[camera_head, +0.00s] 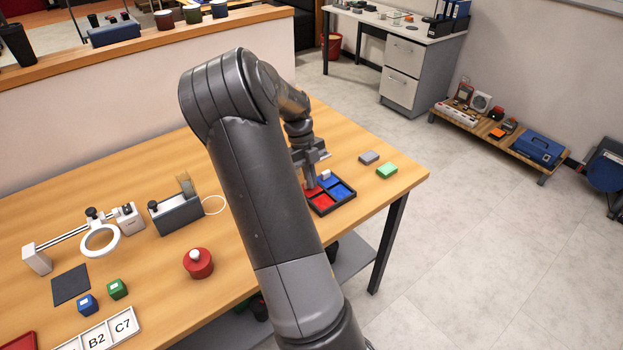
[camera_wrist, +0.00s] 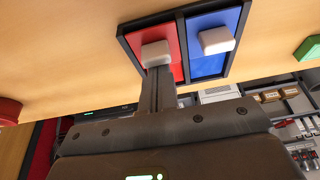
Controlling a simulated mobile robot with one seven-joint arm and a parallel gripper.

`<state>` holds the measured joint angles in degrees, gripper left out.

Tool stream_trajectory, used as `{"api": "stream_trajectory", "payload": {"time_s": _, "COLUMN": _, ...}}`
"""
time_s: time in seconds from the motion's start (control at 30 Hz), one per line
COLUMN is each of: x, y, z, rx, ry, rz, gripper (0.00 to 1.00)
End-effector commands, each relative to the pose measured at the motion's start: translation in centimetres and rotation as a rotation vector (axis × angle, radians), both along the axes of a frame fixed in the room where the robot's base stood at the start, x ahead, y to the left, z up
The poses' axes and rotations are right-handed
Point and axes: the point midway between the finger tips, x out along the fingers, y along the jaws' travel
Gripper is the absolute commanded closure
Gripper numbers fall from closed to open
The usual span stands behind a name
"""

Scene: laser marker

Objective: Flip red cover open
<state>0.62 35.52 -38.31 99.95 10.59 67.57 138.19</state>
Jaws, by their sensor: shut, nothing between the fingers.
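A black-framed box (camera_head: 333,208) with red and blue panels sits near the table's right end. In the wrist view, a red cover (camera_wrist: 172,30) with a white tab (camera_wrist: 155,54) lies left of a blue cover (camera_wrist: 207,64) with a white tab (camera_wrist: 217,40). My gripper (camera_wrist: 157,72) is shut and empty, its tips at the near edge of the red cover's white tab. I cannot tell if they touch it. In the head view my gripper (camera_head: 310,185) points down over the box's left part and hides some of the red there.
A grey block (camera_head: 369,158) and a green block (camera_head: 387,170) lie right of the box. A red round container (camera_head: 198,263) stands left of my arm. A grey open-topped device (camera_head: 176,213) and a ring on a rail (camera_head: 100,240) stand farther left.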

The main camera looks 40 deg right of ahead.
Motion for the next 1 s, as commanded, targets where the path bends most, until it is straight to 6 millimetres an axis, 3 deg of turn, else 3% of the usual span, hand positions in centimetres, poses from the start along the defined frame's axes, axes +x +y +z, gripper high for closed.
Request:
{"api": "stream_trajectory", "payload": {"time_s": 0.13, "x": -0.9, "y": 0.0, "z": 0.1, "rx": -0.003, "ry": -0.007, "rz": 0.001, "gripper": 1.00}}
{"api": "stream_trajectory", "payload": {"time_s": 0.33, "x": -4.0, "y": 0.0, "z": 0.4, "rx": -0.001, "ry": -0.003, "rz": 0.001, "gripper": 1.00}}
{"api": "stream_trajectory", "payload": {"time_s": 0.7, "x": -1.3, "y": 0.0, "z": 7.5, "rx": -0.001, "ry": -0.002, "rz": 0.001, "gripper": 1.00}}
{"api": "stream_trajectory", "payload": {"time_s": 1.0, "x": -0.7, "y": 0.0, "z": 9.5, "rx": 0.000, "ry": 0.001, "rz": 0.000, "gripper": 1.00}}
